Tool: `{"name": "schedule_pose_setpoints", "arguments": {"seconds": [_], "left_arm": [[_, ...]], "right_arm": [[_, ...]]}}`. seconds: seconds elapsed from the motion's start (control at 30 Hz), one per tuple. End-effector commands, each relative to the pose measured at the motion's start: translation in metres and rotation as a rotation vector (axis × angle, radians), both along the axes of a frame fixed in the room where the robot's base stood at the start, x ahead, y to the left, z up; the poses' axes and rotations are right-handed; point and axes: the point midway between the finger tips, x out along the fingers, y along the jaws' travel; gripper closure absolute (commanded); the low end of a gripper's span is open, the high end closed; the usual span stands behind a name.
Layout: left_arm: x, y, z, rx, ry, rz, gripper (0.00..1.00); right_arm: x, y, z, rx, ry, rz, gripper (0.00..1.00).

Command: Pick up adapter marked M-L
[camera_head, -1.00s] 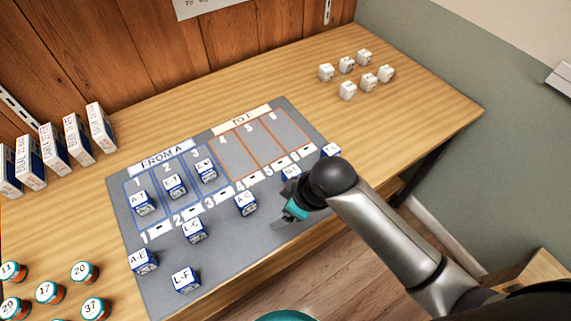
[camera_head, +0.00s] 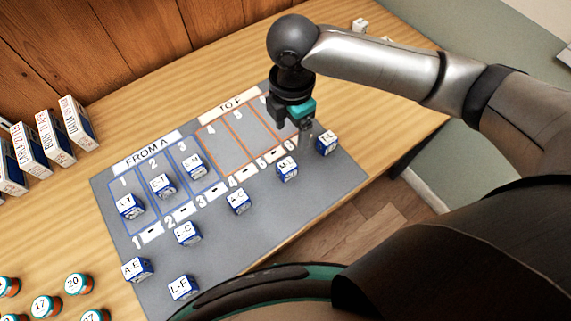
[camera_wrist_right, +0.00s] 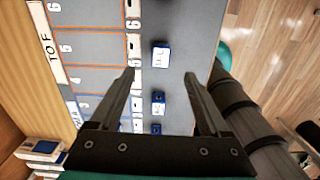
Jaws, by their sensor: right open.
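The M-L adapter (camera_head: 287,168) is a small blue and white block on the grey mat (camera_head: 345,178), below the orange slots. Another block (camera_head: 327,143) stands to its right; its label is hard to read. My right gripper (camera_head: 307,132) is open and empty, pointing down above the mat near slot 6, behind and apart from M-L. In the right wrist view its two spread fingers (camera_wrist_right: 160,78) show with a block between and beyond them that seems to be M-L (camera_wrist_right: 161,54); its label is blurred. My left gripper is not in view.
The A-C adapter (camera_head: 238,200) stands left of M-L, and several more lettered blocks sit further left. White boxes (camera_head: 75,122) stand at the back left and numbered round bottles (camera_head: 46,306) at the front left. The orange slots (camera_head: 222,150) look empty.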

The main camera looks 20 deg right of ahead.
Motion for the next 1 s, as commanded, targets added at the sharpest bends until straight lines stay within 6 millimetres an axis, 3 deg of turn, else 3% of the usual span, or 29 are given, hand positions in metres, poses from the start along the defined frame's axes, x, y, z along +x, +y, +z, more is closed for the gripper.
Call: {"name": "schedule_pose_setpoints", "arguments": {"seconds": [0.1,0.3,0.57,0.9,1.0], "left_arm": [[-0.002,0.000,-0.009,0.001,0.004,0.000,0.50],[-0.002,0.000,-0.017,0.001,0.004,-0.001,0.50],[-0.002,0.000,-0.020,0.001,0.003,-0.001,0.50],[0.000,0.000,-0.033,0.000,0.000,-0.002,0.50],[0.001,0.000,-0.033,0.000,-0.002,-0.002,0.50]], "right_arm": [[-0.001,0.000,-0.031,0.000,0.003,-0.001,0.20],[-0.001,0.001,-0.066,0.002,0.001,-0.002,0.20],[-0.001,0.001,-0.080,0.002,-0.002,-0.001,0.20],[-0.004,0.001,-0.126,0.002,0.000,-0.002,0.20],[-0.004,0.001,-0.129,0.002,-0.003,-0.001,0.20]]}}
